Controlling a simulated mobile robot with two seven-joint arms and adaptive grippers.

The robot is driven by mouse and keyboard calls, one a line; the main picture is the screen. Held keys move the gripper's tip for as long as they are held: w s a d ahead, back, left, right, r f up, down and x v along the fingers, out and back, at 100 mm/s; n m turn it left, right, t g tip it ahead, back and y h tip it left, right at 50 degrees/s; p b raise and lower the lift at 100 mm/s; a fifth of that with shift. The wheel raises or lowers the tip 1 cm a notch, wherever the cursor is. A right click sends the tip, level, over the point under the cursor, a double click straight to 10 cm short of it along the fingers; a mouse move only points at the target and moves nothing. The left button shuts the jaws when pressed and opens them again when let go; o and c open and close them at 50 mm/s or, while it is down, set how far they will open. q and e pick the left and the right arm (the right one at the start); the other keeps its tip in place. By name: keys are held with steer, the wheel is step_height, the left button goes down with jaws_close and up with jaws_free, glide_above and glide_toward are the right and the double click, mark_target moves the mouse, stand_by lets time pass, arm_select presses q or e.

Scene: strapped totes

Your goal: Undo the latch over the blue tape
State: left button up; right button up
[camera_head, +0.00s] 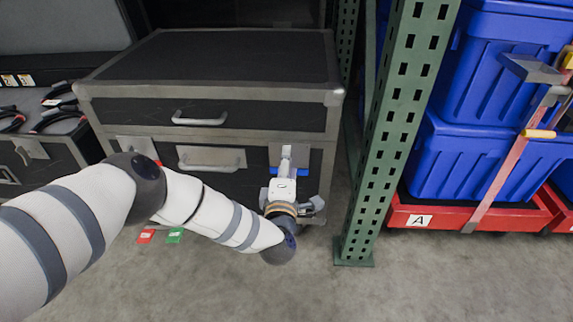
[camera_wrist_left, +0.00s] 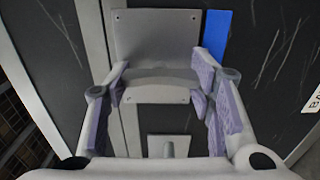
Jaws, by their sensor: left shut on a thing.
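The dark case (camera_head: 220,65) with grey metal edges stands at the centre of the head view. A grey metal latch (camera_wrist_left: 156,45) is on its front, and it also shows at the right of the case in the head view (camera_head: 286,150). A small plate with a stud (camera_wrist_left: 168,146) shows between the fingers. My right gripper is not in view.
Another latch (camera_head: 138,148) and two handles (camera_head: 200,118) are on the case front. A green upright post (camera_head: 390,130) stands close to the right. Blue totes (camera_head: 470,160) on a red base (camera_head: 400,210) stand beyond it. Red and green tags (camera_head: 175,235) lie on the floor.

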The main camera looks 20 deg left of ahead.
arm_select(q)
steer(key=shift+d, duration=0.15)
steer(key=o, duration=1.2)
steer(key=v, duration=1.2)
